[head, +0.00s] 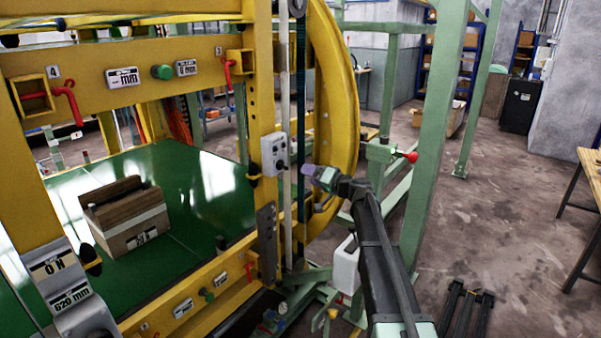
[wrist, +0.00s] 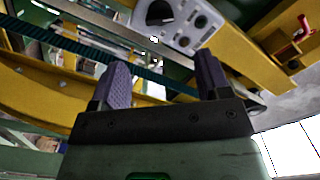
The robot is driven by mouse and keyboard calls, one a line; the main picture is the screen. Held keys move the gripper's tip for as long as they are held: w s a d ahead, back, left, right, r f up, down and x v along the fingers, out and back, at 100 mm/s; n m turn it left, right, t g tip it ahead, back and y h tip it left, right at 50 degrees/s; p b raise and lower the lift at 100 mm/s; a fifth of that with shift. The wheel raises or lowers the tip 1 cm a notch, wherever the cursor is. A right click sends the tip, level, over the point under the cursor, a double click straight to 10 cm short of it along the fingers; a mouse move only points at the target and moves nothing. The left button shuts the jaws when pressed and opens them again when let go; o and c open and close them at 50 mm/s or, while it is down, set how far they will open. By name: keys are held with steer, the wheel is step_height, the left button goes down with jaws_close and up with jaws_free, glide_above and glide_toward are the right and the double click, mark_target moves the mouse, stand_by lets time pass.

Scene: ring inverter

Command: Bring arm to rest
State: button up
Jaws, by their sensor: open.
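My arm (head: 378,255) reaches up from the bottom right in the head view. My gripper (head: 318,176) is at its end, close to the yellow ring (head: 343,100) and right of a grey control box (head: 275,154). In the wrist view, my gripper (wrist: 163,82) shows two purple ribbed fingers spread apart, with nothing between them. The control box (wrist: 182,22) with its buttons lies just beyond the fingertips. I cannot tell the exact gap between them.
A green post (head: 432,140) stands right of my arm, with a red-knobbed lever (head: 410,157) beside it. A wooden block (head: 126,217) lies on the green table (head: 200,170) inside the yellow frame. The floor (head: 490,220) at right is mostly clear. A workbench (head: 592,165) stands at the right edge.

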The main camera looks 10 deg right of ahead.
steer(key=shift+s, duration=0.1)
steer(key=s+a+f+g+h, duration=0.25)
steer(key=s+f+g, duration=0.3)
steer(key=s, duration=0.45)
steer(key=s+a+f+g+h, duration=0.2)
steer(key=s+a+f+g, duration=0.15)
steer(key=s+f, duration=0.55)
steer(key=s+f+n+g+h, duration=0.1)
steer(key=s+g+h, duration=0.3)
steer(key=s, duration=1.8)
steer(key=f+h, duration=0.1)
steer(key=h, duration=0.2)
steer(key=shift+s+a+f+n+g, duration=0.25)
steer(key=shift+a+f+n+g, duration=0.05)
steer(key=shift+f, duration=0.05)
